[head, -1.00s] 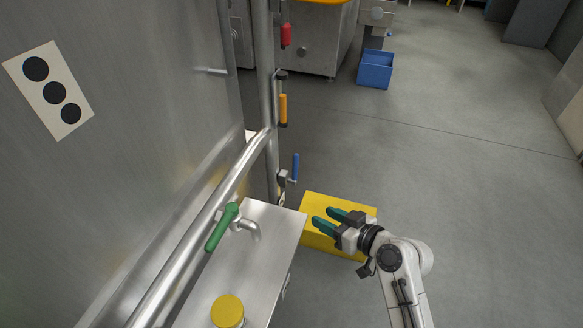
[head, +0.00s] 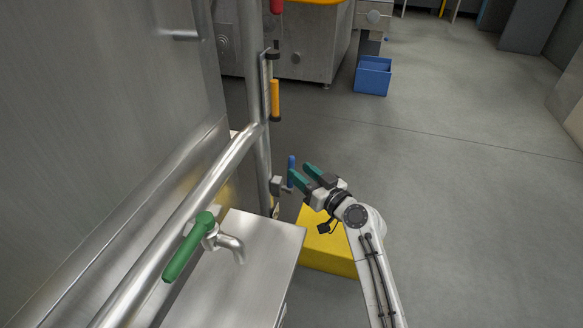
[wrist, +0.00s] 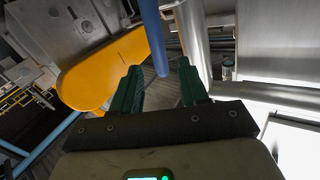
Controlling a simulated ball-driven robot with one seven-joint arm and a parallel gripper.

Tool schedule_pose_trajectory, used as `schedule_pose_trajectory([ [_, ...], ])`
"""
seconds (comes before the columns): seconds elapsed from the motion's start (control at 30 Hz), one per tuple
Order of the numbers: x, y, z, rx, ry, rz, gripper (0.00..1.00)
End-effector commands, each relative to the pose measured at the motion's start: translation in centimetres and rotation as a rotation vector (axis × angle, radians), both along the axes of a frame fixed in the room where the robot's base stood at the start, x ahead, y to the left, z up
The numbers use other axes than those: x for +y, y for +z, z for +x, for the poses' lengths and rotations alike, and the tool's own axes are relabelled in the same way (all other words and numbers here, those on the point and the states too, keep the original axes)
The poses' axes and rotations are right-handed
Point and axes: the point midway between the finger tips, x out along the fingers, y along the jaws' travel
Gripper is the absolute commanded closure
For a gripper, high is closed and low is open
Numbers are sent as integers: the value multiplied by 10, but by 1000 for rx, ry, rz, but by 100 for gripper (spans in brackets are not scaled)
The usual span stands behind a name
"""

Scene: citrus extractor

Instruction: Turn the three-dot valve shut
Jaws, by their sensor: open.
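The blue valve handle (head: 291,163) stands upright on the lower vertical pipe, with its metal body (head: 277,186) beside it. An orange handle (head: 275,98) and a partly cropped red handle (head: 276,5) sit higher on that pipe. A green handle (head: 188,246) sits by a spout at the lower left. No dot label is visible now, so I cannot tell which valve has three dots. My gripper (head: 300,172) is open, its green fingers right beside the blue handle. In the wrist view, the blue handle (wrist: 151,35) appears ahead of the open fingers; contact is unclear.
A steel counter (head: 247,267) and long slanted pipe (head: 190,210) lie on the left. A yellow box (head: 327,256) is on the floor below my arm. A blue bin (head: 373,79) stands farther back. The floor on the right is clear.

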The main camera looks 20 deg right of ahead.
Motion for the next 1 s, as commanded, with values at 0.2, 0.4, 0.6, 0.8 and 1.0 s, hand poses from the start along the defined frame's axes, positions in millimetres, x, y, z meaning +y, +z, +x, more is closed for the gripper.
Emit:
schedule_pose_trajectory([
  [0.2, 12, -2, 33, 0, 1, 1, 56],
  [0.4, 16, -1, 45, 0, 0, 0, 56],
  [0.6, 17, -1, 47, 1, 0, 0, 56],
  [0.8, 17, 0, 46, 1, 0, 0, 66],
  [1.0, 17, 0, 46, 1, 0, 0, 85],
])
